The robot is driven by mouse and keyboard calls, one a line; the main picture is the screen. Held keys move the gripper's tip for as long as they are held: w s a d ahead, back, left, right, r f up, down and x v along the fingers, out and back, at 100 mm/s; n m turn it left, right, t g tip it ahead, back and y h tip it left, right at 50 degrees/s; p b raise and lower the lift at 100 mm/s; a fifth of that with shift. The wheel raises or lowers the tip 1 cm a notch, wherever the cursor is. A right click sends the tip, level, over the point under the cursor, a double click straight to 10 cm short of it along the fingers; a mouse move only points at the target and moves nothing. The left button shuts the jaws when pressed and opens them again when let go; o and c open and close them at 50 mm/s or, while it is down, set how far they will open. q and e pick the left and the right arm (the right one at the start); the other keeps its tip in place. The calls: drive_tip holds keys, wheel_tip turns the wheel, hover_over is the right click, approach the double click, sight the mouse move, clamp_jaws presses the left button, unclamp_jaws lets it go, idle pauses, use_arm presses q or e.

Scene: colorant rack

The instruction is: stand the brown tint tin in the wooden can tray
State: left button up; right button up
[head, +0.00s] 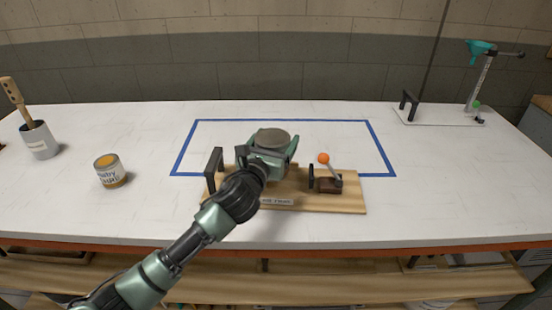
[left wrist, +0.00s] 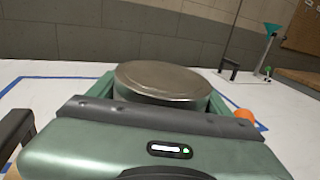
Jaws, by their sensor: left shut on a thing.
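My left gripper (head: 268,158) is shut on a round tin with a dull metal lid (head: 272,138). The tin's side is mostly hidden by the gripper, so its colour does not show. In the left wrist view the lid (left wrist: 163,80) lies level between the fingers, so the tin looks upright. The wooden can tray (head: 345,204) is at the front middle of the table, with a partly covered label on its front edge. The gripper and tin are over the tray's left-middle part. I cannot tell whether the tin's base touches it. My right gripper is not in view.
The tray has a black upright handle (head: 214,169) on its left and an orange-knobbed lever (head: 324,159) on its right. A yellow paint tin (head: 110,171) and a grey pot with a brush (head: 40,141) stand at left. A blue outline (head: 280,121) marks clear table behind.

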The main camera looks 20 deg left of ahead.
use_arm(q)
drive_tip(key=shift+f, duration=0.7)
wheel_tip(320, 180, down, 4)
drive_tip(key=shift+r+b, duration=0.15)
drive_tip(key=shift+b, duration=0.3)
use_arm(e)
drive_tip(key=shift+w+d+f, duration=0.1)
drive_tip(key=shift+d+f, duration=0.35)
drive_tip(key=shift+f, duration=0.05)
use_arm(q)
drive_tip(key=o, duration=1.8)
drive_tip(key=shift+s, duration=0.4)
drive_tip(key=s, duration=1.1)
drive_tip(key=shift+s+a, duration=0.15)
drive_tip(key=shift+a, duration=0.15)
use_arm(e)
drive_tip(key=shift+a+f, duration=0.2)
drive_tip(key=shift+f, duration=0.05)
